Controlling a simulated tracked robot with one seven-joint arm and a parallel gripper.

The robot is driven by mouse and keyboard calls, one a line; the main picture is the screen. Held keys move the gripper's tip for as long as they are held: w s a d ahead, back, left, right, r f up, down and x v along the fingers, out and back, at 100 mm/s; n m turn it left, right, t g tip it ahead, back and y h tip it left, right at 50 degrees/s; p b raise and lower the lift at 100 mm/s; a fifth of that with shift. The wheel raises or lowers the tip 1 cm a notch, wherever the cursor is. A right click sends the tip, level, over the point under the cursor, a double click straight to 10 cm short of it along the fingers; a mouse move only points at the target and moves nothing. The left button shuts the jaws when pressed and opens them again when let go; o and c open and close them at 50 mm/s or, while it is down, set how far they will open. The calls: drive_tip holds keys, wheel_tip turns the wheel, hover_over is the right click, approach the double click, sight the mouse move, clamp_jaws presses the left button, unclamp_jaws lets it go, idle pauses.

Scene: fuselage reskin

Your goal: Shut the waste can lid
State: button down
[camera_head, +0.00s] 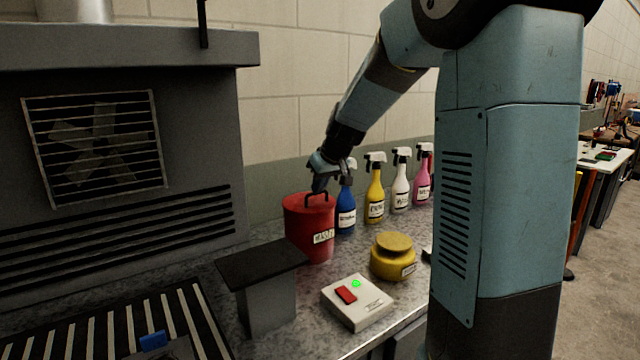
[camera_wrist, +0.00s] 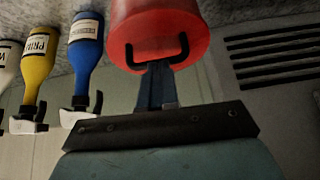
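The waste can (camera_head: 303,235) is a red cylinder with a white label, standing upright on the bench. Its red lid (camera_head: 298,201) lies level on top, with no gap that I can make out. The lid has a dark arched handle (camera_head: 306,198). My gripper (camera_head: 319,184) points down at the handle from above. In the wrist view the lid (camera_wrist: 160,45) is close ahead, and my narrow, closed-together fingers (camera_wrist: 156,80) overlap the middle of the handle (camera_wrist: 184,50). I cannot tell whether they pinch its bar or only touch it.
Blue (camera_head: 346,212), yellow (camera_head: 375,200), white and pink spray bottles stand right of the can. A yellow jar (camera_head: 393,262), a switch box (camera_head: 357,302) with a green light and a dark-topped stand (camera_head: 262,265) are in front. A grey vented machine (camera_head: 120,150) is at left.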

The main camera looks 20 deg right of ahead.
drive_tip(key=shift+s+f, duration=0.2)
drive_tip(key=shift+f, duration=0.2)
drive_tip(key=w+r+v, duration=0.2)
drive_tip(key=v, duration=1.1)
drive_tip(key=s+f+m, duration=0.1)
drive_tip(key=s+f, duration=0.2)
drive_tip(key=s, duration=0.7)
drive_tip(key=s+a+f+m+h, duration=0.1)
drive_tip(key=s+f, duration=0.1)
drive_tip(key=s, duration=0.7)
drive_tip(key=s+a+f+m+h, duration=0.1)
drive_tip(key=s+f, duration=0.2)
drive_tip(key=s, duration=0.7)
drive_tip(key=shift+s+f, duration=0.35)
drive_tip(key=shift+f, duration=0.05)
